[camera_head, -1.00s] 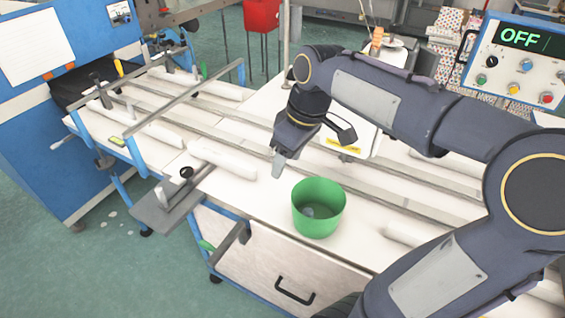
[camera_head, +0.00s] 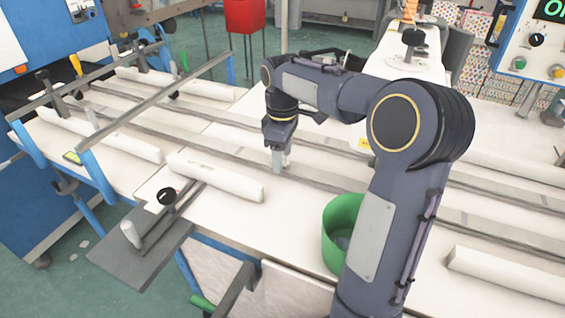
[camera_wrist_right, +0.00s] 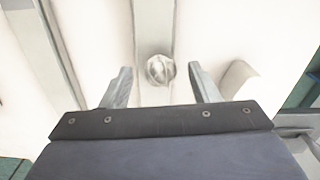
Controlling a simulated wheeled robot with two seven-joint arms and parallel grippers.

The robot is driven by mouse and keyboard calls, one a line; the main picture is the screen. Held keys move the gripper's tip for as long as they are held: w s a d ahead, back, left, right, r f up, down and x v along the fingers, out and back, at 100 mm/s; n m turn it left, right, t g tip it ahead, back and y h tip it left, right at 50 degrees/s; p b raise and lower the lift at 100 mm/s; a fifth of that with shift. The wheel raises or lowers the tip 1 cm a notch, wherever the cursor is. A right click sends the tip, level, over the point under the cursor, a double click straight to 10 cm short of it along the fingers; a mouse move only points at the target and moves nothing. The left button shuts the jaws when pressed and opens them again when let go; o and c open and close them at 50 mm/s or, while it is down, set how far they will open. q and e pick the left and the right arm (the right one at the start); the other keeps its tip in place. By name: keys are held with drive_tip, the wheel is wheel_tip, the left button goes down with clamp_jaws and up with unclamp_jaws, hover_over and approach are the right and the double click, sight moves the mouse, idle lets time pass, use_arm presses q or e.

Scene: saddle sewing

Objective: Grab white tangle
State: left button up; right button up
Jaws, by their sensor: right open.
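The white tangle (camera_wrist_right: 160,70) shows in the right wrist view as a small, round, whitish-grey bundle on a pale strip of the table. It lies ahead of my right gripper (camera_wrist_right: 158,82), between the lines of its two spread fingers. Nothing is between the fingers that I can see them touching. In the head view my right gripper (camera_head: 278,164) points down close over the table, near a long grey rail. I cannot make out the tangle there; the gripper likely covers it. My left gripper is not in view.
A green bucket (camera_head: 341,222) stands on the table beside my right arm, partly hidden by it. A white roll (camera_head: 215,177) lies left of the gripper, and another white roll (camera_head: 505,276) lies at the right. Long grey rails (camera_head: 190,133) cross the white table.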

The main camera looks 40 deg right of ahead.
drive_tip(key=shift+f, duration=0.15)
drive_tip(key=c, duration=1)
